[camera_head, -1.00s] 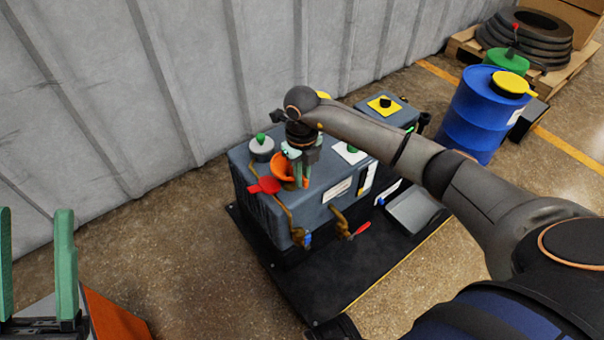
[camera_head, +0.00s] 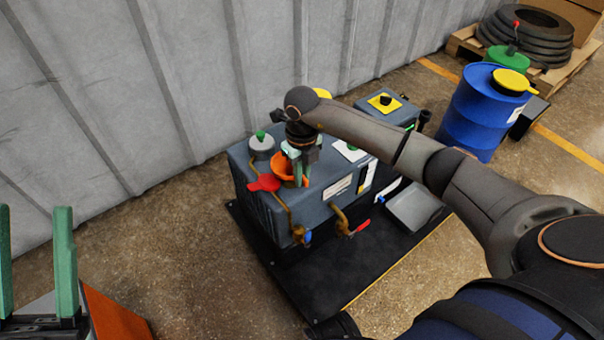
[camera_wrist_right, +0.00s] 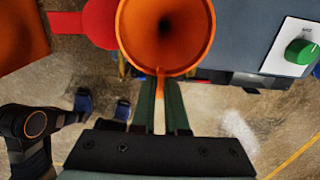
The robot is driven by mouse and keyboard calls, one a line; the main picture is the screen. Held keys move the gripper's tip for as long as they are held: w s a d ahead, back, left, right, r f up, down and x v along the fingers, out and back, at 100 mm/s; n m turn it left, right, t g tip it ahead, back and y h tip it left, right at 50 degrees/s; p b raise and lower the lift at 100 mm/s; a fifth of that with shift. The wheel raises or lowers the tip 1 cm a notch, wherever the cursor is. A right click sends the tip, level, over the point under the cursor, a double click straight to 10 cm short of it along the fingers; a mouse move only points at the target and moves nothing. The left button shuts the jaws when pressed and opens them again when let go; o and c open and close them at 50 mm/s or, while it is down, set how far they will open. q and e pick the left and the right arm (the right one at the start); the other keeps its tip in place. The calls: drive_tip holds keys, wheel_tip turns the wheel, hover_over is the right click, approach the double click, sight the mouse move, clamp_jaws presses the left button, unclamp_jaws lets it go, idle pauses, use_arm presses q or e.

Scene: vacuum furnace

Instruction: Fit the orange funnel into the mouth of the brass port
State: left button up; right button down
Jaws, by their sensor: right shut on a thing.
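The orange funnel (camera_head: 281,170) is over the front part of the grey machine's top, its wide mouth facing up. My right gripper (camera_head: 301,178) is shut on the funnel at its near side. In the right wrist view the funnel (camera_wrist_right: 165,30) shows its round rim and dark inner hole, with both fingers (camera_wrist_right: 164,92) together at a tab on its edge. The brass port is not clearly seen; the funnel and fingers cover the spot below. I cannot tell whether the spout is in it. My left gripper (camera_head: 37,265) is at the lower left, empty, fingers apart.
A red part (camera_head: 264,183) lies close beside the funnel. A grey cap with a green knob (camera_head: 261,145) stands behind it. Brass pipes and a red-handled valve (camera_head: 359,227) stick out in front. A blue drum (camera_head: 482,115) stands at the right.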

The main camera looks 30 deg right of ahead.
drive_tip(key=shift+f, duration=0.1)
drive_tip(key=c, duration=0.9)
unclamp_jaws()
drive_tip(key=shift+o, duration=0.2)
wheel_tip(320, 180, up, 12)
drive_tip(key=p, duration=0.4)
drive_tip(key=shift+r+p, duration=0.25)
drive_tip(key=shift+p, duration=0.05)
